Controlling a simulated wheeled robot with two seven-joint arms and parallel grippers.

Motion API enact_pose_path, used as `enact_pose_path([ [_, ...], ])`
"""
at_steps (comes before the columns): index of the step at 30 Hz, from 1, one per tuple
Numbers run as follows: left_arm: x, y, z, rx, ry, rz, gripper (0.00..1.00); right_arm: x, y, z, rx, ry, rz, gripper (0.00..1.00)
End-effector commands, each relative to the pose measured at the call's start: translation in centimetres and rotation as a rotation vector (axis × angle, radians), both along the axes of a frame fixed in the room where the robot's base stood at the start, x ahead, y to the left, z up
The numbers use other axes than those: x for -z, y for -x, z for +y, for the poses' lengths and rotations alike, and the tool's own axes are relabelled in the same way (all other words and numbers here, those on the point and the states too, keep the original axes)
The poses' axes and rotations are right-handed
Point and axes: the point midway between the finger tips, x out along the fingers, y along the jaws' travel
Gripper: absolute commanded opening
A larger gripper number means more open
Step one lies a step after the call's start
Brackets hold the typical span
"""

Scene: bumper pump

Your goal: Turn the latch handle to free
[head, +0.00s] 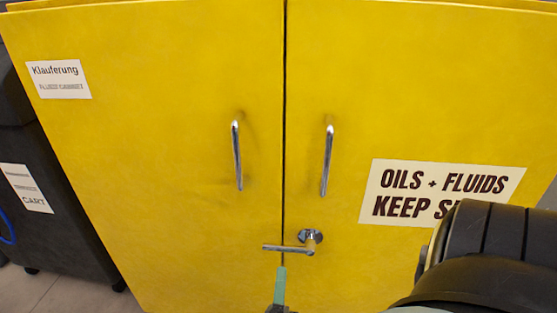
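The latch handle (290,248) is a small silver lever low on the right door of a yellow cabinet (210,70). It lies about level, its free end pointing left across the seam between the doors, with its round pivot plate on the right. My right gripper (280,284) shows only as a narrow greenish finger at the bottom edge, just below the lever. I cannot tell whether it touches the lever. The rest of this gripper is cut off by the frame. My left gripper is out of view.
Two upright silver pull handles, left (237,156) and right (327,161), stand out from the doors above the latch. A sign (440,193) is on the right door, partly covered by my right arm. A dark cart (50,200) stands left of the cabinet.

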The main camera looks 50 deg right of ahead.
Motion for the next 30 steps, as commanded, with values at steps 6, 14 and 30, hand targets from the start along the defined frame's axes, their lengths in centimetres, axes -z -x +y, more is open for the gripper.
enact_pose_path([
  [6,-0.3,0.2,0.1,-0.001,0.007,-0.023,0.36,2.5,2.0,3.0,0.0,-0.002,0.001,0.2],
  [14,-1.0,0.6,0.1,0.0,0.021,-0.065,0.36,3.5,3.0,4.4,0.001,-0.002,-0.002,0.2],
  [30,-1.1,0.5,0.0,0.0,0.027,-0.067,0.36,3.5,3.0,4.4,0.001,-0.001,-0.003,0.2],
])
